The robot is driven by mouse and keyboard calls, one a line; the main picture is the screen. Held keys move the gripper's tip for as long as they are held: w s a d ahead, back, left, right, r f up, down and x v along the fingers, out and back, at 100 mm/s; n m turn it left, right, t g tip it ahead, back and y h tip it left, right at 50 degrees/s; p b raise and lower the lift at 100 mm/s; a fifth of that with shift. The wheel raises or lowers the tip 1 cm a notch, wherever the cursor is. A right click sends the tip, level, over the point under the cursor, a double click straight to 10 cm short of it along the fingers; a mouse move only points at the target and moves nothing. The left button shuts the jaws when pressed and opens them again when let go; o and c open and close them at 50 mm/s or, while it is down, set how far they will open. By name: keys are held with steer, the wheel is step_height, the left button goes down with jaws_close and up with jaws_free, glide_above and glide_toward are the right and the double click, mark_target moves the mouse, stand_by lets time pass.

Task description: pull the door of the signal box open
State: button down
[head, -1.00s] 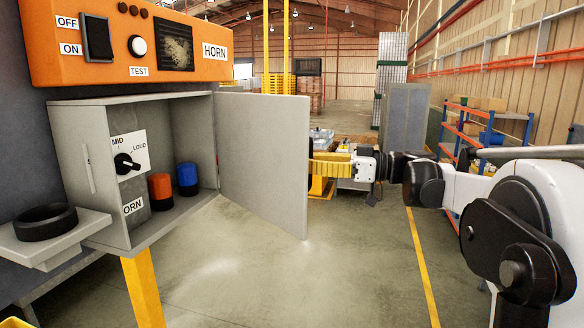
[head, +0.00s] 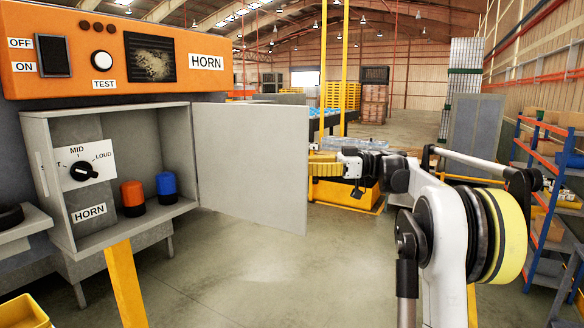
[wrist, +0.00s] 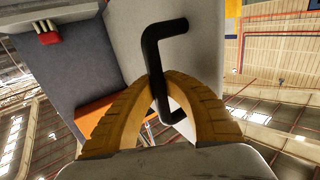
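The signal box (head: 150,108) is a grey cabinet at left in the head view, below an orange HORN panel. Its grey door (head: 250,165) stands wide open, swung out to the right, with its inner face toward the head camera. My gripper (head: 325,166) is at the door's free right edge, on the far side, partly hidden by it. In the wrist view the yellow fingers of my gripper (wrist: 160,82) close around the black bracket handle (wrist: 153,55) on the door's outer face (wrist: 205,55). The handle is hidden in the head view.
Inside the box are a black dial (head: 84,172), an orange knob (head: 133,196) and a blue knob (head: 166,186). A yellow post (head: 125,285) stands below it. A blue and orange shelf rack (head: 540,190) is at right. The floor below the door is clear.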

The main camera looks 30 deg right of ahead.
steer(key=shift+w+d+f, duration=0.1)
steer(key=shift+d, duration=0.3)
steer(key=shift+a, duration=0.1)
steer(key=c, duration=1.9)
jaws_free()
steer(key=o, duration=0.5)
steer(key=shift+s+d, duration=0.2)
steer(key=shift+d, duration=0.1)
steer(key=shift+w, duration=0.1)
steer(key=v, duration=1.2)
steer(key=shift+d, duration=0.15)
